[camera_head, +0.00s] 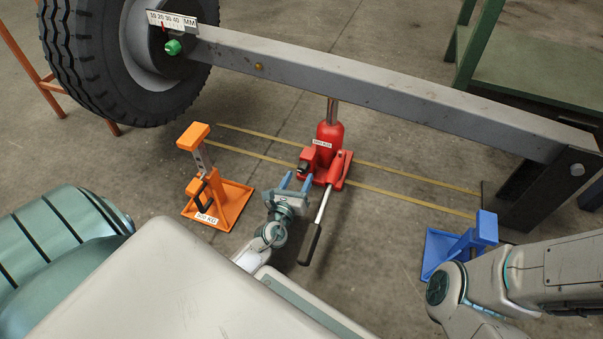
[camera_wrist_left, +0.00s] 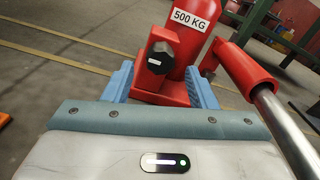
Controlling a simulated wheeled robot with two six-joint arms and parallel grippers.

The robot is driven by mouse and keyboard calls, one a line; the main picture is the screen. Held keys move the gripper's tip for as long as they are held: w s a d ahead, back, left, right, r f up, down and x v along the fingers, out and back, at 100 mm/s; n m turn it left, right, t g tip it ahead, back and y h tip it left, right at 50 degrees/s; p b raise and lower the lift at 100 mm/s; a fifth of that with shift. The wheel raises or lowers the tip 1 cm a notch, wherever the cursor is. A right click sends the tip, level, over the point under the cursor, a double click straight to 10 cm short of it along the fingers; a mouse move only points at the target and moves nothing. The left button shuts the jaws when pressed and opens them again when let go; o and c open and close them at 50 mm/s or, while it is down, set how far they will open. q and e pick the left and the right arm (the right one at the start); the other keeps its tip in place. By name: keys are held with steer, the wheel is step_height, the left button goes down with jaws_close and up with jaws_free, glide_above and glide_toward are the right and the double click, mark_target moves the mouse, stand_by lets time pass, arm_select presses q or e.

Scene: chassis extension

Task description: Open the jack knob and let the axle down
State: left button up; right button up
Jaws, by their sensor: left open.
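The red jack (camera_head: 330,145) stands on the floor under the grey axle beam (camera_head: 380,88), its ram reaching up to the beam. In the left wrist view the jack body (camera_wrist_left: 190,45) carries a 500 KG label. The dark jack knob (camera_wrist_left: 160,58) sits on a red boss at its lower front. My left gripper (camera_head: 297,182) is open, just in front of the jack. In the wrist view its blue fingers (camera_wrist_left: 160,85) are apart, one on each side below the knob, with nothing seen between them but the jack behind. My right gripper is out of view.
An orange stand (camera_head: 222,200) is left of the jack and a blue stand (camera_head: 440,248) right. The jack handle (camera_head: 315,235) slopes toward me beside my left gripper. A tyre (camera_head: 95,60) is on the beam's left end, beside a scale (camera_head: 172,20). Yellow lines cross the floor.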

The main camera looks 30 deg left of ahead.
arm_select(q)
steer(key=shift+x, duration=1.5)
steer(key=shift+c, duration=0.4)
steer(key=c, duration=0.9)
